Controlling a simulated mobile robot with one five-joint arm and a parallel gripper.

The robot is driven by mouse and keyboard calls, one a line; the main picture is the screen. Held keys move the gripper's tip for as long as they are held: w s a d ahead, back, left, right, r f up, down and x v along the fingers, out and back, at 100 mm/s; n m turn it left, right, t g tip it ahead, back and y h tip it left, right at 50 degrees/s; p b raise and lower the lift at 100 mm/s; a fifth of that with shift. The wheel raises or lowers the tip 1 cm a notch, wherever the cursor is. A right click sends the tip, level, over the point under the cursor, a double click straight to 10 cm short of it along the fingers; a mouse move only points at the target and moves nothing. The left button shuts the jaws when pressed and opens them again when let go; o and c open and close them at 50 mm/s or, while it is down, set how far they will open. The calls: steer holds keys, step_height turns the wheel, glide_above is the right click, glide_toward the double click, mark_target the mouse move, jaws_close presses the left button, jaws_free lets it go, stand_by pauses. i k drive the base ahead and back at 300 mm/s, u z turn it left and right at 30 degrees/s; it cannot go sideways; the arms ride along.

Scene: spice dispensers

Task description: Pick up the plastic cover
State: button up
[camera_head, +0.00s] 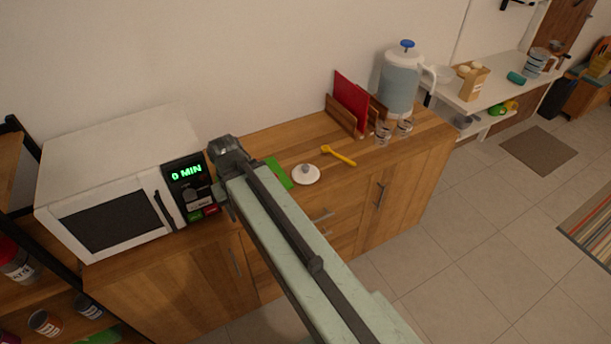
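A small white round lid with a knob (306,175), which looks like the plastic cover, lies on the wooden cabinet top (268,143) near its front edge. My arm reaches in from the lower right and ends in a dark grey joint left of the lid, close to the microwave's right side. Below that joint, part of my gripper (222,203) shows as a small greyish shape beside the arm. Its fingers cannot be made out, and nothing is visibly held. The lid is clear of my arm and fully visible.
A white microwave (108,190) stands left of my arm. A green flat piece (278,172) and a yellow spoon (339,156) lie by the lid. A wooden rack with a red board (351,101), glass jars (384,134) and a water dispenser (400,82) stand right.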

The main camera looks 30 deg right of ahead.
mark_target(303, 173)
steer(key=u, duration=2.85)
steer(key=k, duration=1.3)
steer(key=z, duration=0.05)
